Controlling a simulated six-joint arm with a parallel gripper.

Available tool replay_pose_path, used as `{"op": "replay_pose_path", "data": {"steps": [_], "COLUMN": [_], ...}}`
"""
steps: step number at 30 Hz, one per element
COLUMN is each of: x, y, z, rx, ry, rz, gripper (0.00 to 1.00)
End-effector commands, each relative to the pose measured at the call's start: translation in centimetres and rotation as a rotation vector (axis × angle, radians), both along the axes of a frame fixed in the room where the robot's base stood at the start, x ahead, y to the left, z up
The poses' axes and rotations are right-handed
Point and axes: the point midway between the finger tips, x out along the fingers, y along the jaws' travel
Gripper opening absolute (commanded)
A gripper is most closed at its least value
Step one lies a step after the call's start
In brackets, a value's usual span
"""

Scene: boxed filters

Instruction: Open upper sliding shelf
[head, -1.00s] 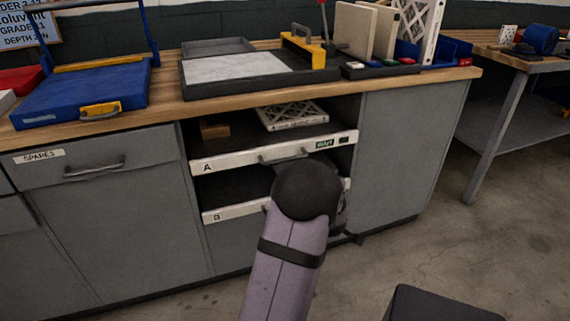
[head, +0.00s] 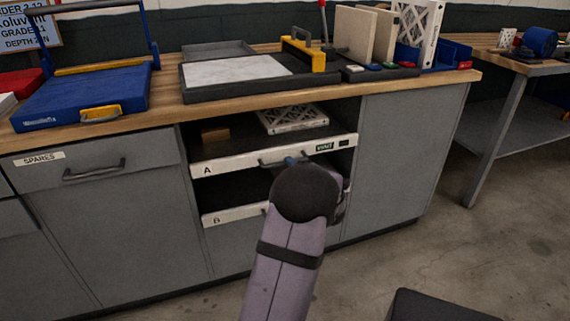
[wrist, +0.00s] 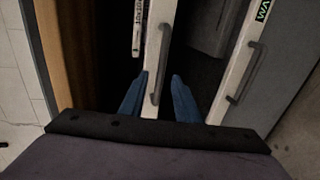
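The upper sliding shelf (head: 230,162) has a white front marked A with a grey bar handle (head: 285,158). It sits in the cabinet opening, above the lower shelf B (head: 232,214). In the wrist view the upper front's handle (wrist: 158,65) runs lengthwise between the two blue fingers of my gripper (wrist: 157,97). The fingers are apart, one on each side of the handle; I cannot tell whether they touch it. In the head view a blue fingertip shows beside the handle, and my arm hides the rest of the gripper and part of shelf B.
A white lattice-faced filter (head: 293,119) and a small brown block (head: 215,133) lie on the upper shelf. The wooden worktop (head: 165,90) overhangs above. In the wrist view the lower shelf's handle (wrist: 242,72) is to the right of my fingers.

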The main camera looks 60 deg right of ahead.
Motion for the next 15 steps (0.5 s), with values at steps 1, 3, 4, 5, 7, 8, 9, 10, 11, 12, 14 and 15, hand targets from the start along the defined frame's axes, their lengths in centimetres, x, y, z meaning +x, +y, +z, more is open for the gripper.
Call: {"op": "replay_pose_path", "data": {"steps": [1, 3, 4, 5, 7, 8, 9, 10, 11, 12, 14, 15], "x": [0.6, 1.2, 1.5, 1.8, 2.4, 2.6, 2.9, 3.1, 3.3, 3.5, 3.7, 3.8], "y": [-0.4, -1.0, -1.3, -1.6, -2.2, -2.4, -2.7, -3.0, -3.1, -3.4, -3.6, -3.8], "z": [-0.3, -0.5, -0.6, -0.7, -0.9, -0.9, -1.0, -1.0, -1.1, -1.1, -1.2, -1.2], "rx": [0.001, 0.0, 0.0, 0.001, 0.002, 0.002, 0.002, 0.001, 0.002, 0.001, 0.002, 0.002], "ry": [0.0, 0.0, 0.001, 0.002, 0.0, 0.0, 0.0, 0.001, 0.001, 0.0, 0.0, 0.0], "rz": [0.003, 0.003, 0.003, 0.003, 0.003, 0.002, 0.001, 0.001, 0.001, 0.002, 0.001, 0.001], "gripper": [0.3, 0.3, 0.3, 0.3, 0.3, 0.3, 0.3, 0.3, 0.3, 0.3, 0.3, 0.3]}}
